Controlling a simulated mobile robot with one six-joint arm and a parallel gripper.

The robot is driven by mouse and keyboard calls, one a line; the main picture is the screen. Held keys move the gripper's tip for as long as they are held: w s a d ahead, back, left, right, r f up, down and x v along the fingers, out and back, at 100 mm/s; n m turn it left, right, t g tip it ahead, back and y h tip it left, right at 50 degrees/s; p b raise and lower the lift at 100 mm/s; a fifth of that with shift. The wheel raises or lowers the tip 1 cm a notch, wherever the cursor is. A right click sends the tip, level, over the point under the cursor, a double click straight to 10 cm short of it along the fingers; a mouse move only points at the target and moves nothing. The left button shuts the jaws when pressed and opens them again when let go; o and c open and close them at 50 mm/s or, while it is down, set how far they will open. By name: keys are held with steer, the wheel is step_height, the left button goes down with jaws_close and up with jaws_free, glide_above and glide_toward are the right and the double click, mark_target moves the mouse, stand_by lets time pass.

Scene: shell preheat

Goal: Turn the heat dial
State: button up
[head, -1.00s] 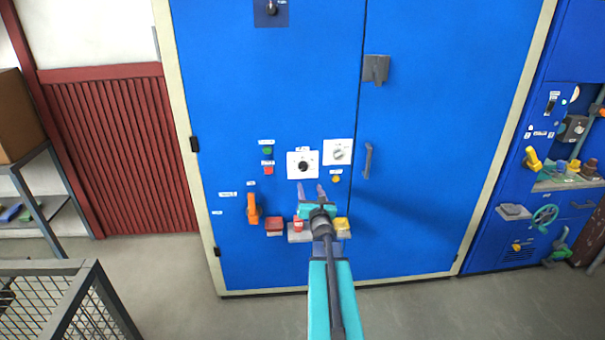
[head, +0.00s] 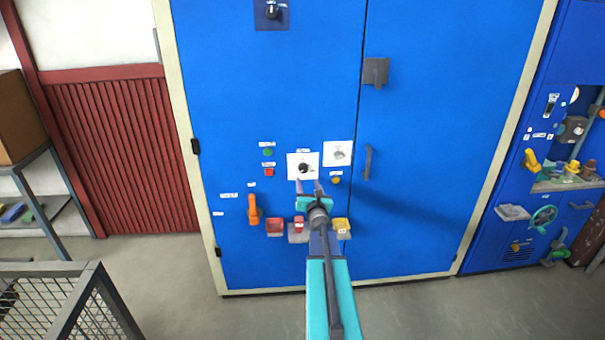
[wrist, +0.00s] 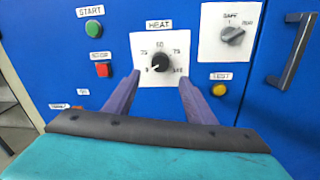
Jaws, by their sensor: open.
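The heat dial (wrist: 160,61) is a black knob on a white plate labelled HEAT, with a scale around it, on the blue cabinet door. Its white pointer mark faces the lower left, near the low end of the scale. It also shows in the head view (head: 303,168). My gripper (wrist: 158,85) is open, with its two purple fingers spread left and right below the dial and apart from it. In the head view my gripper (head: 309,188) is just below the dial plate. Nothing is between the fingers.
A grey selector knob (wrist: 232,36) on a white plate is to the right, above a yellow button (wrist: 219,89). A green START button (wrist: 94,28) and a red button (wrist: 103,70) are on the left. An orange lever (head: 254,210) and a door handle (head: 367,161) stick out.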

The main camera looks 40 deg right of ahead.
mark_target(303, 170)
steer(key=shift+p+x, duration=1.75)
steer(key=shift+x, duration=2.6)
steer(key=c, duration=1)
steer(key=shift+a, duration=0.4)
steer(key=shift+c, duration=0.2)
steer(key=shift+d, duration=0.3)
steer(key=shift+r, duration=0.1)
steer(key=shift+c, duration=0.2)
steer(key=shift+o, duration=0.2)
steer(key=shift+d+b, duration=0.1)
steer(key=shift+b, duration=0.55)
